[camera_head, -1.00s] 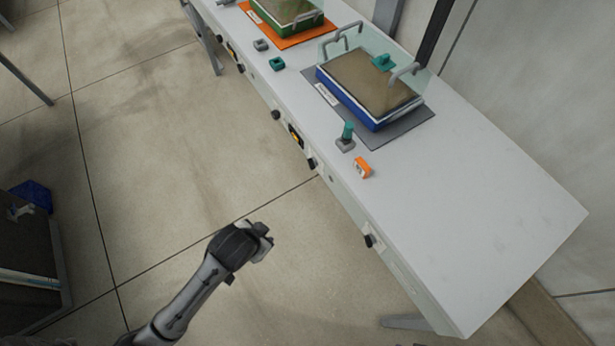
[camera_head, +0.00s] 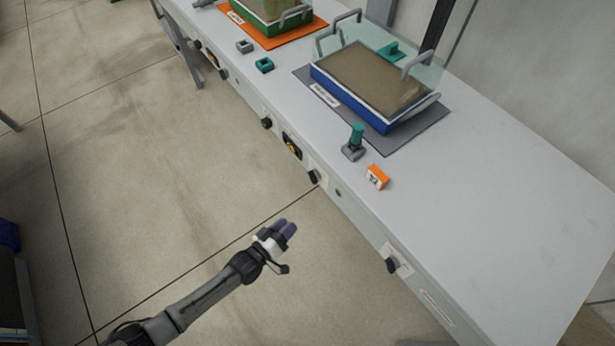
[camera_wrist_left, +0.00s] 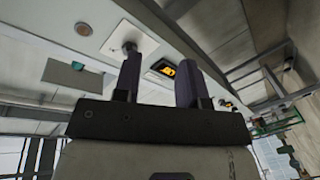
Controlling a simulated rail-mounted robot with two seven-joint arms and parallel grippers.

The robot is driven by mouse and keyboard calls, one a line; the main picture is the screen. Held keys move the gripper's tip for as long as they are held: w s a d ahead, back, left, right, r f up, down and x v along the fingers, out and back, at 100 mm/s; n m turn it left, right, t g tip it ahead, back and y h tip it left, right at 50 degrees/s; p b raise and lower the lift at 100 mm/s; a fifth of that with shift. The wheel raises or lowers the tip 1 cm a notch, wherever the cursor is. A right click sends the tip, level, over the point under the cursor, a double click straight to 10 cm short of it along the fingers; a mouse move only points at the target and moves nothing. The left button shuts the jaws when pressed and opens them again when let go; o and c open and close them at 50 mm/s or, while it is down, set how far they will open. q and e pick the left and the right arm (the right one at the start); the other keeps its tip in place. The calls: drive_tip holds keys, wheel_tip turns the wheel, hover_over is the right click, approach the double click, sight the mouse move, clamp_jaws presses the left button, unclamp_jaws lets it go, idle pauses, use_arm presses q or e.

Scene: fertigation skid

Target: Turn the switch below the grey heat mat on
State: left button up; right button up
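The grey heat mat (camera_head: 433,112) lies on the bench under a blue tray. Below it, the bench front carries a black rotary knob (camera_head: 314,176) on a pale plate, beside a dark panel with a yellow mark (camera_head: 291,146). The knob also shows in the left wrist view (camera_wrist_left: 130,47), just beyond one fingertip. Its setting is too small to read. My left gripper (camera_head: 287,229) is in front of the bench, apart from the knob, with purple fingers pointing toward the bench. In the left wrist view its fingers (camera_wrist_left: 158,82) are parted and empty. My right gripper is not in view.
More black knobs sit along the bench front, one to the right (camera_head: 392,264) and one to the left (camera_head: 266,122). An orange block (camera_head: 377,177) and a teal-handled grey item (camera_head: 354,144) stand near the bench edge. The floor before the bench is clear.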

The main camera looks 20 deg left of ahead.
use_arm(q)
wheel_tip(320, 180, up, 5)
drive_tip(key=n+t, duration=0.3)
drive_tip(key=t, duration=0.1)
drive_tip(key=b, duration=0.3)
approach(314, 176)
drive_tip(key=x, duration=0.7)
drive_tip(key=shift+w, duration=0.45)
drive_tip(key=shift+a, duration=0.1)
drive_tip(key=shift+s+f, duration=0.1)
clamp_jaws()
